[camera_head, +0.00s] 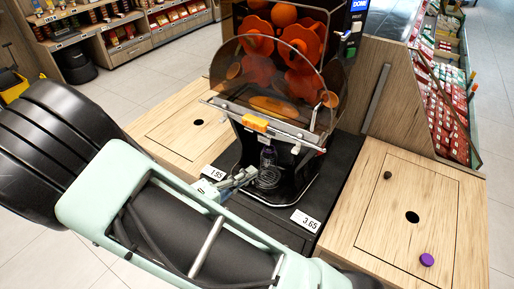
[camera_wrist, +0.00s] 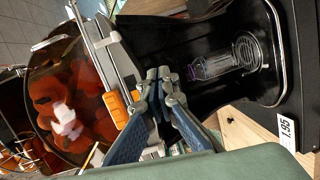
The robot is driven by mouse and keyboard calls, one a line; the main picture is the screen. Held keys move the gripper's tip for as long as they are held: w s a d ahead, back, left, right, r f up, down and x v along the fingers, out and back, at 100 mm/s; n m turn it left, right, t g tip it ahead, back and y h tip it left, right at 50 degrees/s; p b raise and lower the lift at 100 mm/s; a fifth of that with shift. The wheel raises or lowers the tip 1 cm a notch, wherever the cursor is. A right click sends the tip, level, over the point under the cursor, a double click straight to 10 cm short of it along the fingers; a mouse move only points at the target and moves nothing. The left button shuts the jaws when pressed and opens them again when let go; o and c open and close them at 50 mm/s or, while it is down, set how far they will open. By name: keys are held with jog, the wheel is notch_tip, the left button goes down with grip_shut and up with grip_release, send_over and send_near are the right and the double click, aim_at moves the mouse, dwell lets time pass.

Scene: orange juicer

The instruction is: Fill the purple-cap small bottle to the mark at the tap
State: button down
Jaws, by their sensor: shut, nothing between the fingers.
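A small clear bottle (camera_head: 268,159) with purple at its neck stands under the juicer's tap. It also shows in the wrist view (camera_wrist: 213,66), with its base by the round drip grate (camera_wrist: 247,50). A loose purple cap (camera_head: 427,260) lies on the right wooden counter. The orange tap handle (camera_head: 256,123) is above the bottle and also shows in the wrist view (camera_wrist: 116,110). My gripper (camera_head: 246,176) is shut and empty, just left of the bottle and apart from it. Its closed fingertips (camera_wrist: 159,75) show in the wrist view. I cannot make out the fill level or the mark.
The juicer's clear cover (camera_head: 275,75) holds orange parts and fruit above the tap. Price tags (camera_head: 305,221) stand along the front edge. The right counter (camera_head: 385,225) has a hole and a small dark knob, with free room around them. Shelves stand behind.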

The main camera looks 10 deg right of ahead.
aim_at(263, 141)
jog(key=a+n+t, duration=0.1)
jog(key=a+f+n+t, duration=0.1)
jog(key=a, duration=0.1)
jog(key=a+n+t+y, duration=0.1)
jog(key=a, duration=0.1)
jog(key=shift+w+f+t, duration=0.15)
jog(key=shift+w+t, duration=0.15)
jog(key=shift+t, duration=0.1)
jog(key=shift+d, duration=0.1)
jog(key=p+x, duration=0.2)
jog(key=x, duration=1.2)
jog(key=shift+f, duration=0.1)
jog(key=w+d+f+t+h+b, duration=0.1)
jog(key=t+h+b, duration=0.1)
jog(key=b, duration=0.4)
jog(key=shift+w+f+b, duration=0.1)
jog(key=shift+b, duration=0.3)
dwell(4.5)
